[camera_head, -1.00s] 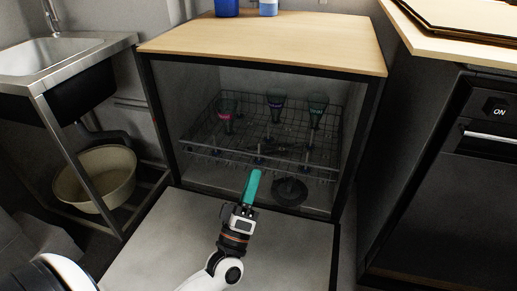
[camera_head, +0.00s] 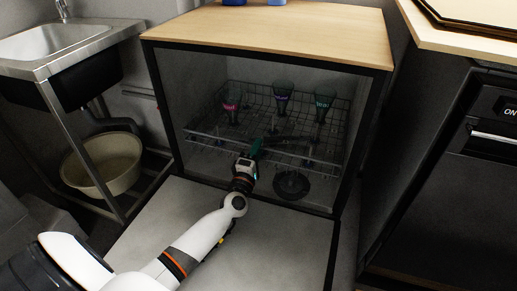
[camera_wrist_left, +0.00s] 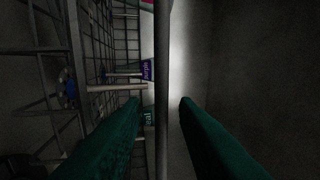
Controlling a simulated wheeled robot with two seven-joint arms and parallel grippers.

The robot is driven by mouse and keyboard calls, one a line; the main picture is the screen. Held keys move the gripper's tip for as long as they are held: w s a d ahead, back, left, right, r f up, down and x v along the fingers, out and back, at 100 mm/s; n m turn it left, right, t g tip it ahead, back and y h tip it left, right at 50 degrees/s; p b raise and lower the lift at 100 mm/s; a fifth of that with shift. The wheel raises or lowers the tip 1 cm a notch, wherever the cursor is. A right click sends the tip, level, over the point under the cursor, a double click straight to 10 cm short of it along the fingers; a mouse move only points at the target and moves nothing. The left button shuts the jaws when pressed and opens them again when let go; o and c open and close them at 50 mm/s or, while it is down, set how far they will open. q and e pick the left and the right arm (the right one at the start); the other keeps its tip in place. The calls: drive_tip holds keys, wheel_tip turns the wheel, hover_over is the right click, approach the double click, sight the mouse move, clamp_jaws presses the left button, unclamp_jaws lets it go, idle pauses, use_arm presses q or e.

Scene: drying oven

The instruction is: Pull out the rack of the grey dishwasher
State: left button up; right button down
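The grey dishwasher (camera_head: 173,90) stands under a wooden top with its door (camera_head: 285,235) folded down flat. Its wire rack (camera_head: 205,136) sits inside the cavity. My left gripper (camera_head: 254,150) reaches over the door to the rack's front edge, its teal fingers partly dark in the shade. In the left wrist view, the fingers (camera_wrist_left: 158,102) are apart. A straight bar (camera_wrist_left: 162,60), apparently the rack's front rail, runs between them with a visible gap to the right finger. The wire grid (camera_wrist_left: 45,50) lies to the left. My right gripper is not in view.
Dark upturned vessels with pink (camera_head: 232,103), purple (camera_head: 281,101) and teal (camera_head: 322,102) labels stand on the rack. A dark round part (camera_head: 291,184) is on the cavity floor. A sink (camera_head: 50,42) and basin (camera_head: 103,163) are left; an oven (camera_head: 490,170) is right.

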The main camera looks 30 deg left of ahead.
use_arm(q)
drive_tip(key=shift+w+a+r, duration=0.15)
drive_tip(key=shift+w, duration=0.5)
clamp_jaws()
drive_tip(key=shift+s, duration=0.15)
